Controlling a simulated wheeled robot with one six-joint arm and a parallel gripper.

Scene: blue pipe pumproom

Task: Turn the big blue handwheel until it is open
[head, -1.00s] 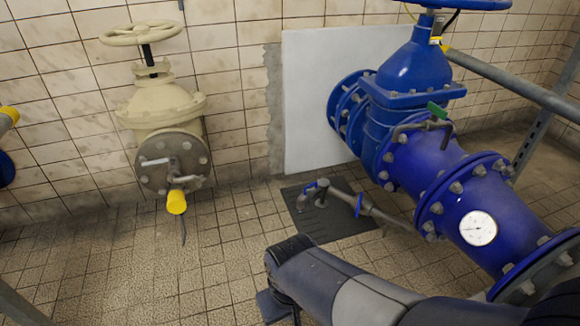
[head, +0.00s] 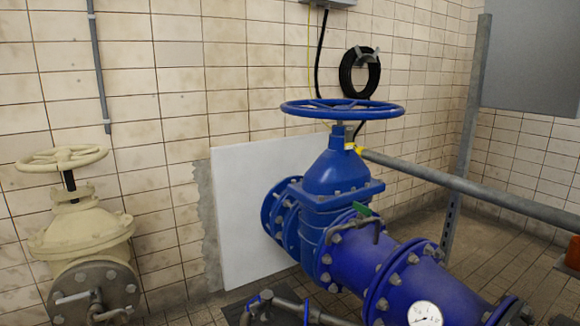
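The big blue handwheel (head: 342,109) lies level on top of the blue gate valve (head: 338,174), right of the middle in the head view. Its whole rim shows, and nothing touches it. From this view I cannot tell how far it is turned. My gripper is not in view now.
A cream valve with its own handwheel (head: 62,159) stands at the left. A blue pipe with a gauge (head: 425,314) runs toward the lower right. A grey rail (head: 470,189) passes behind the blue valve to the right. A black hose coil (head: 360,73) hangs on the tiled wall.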

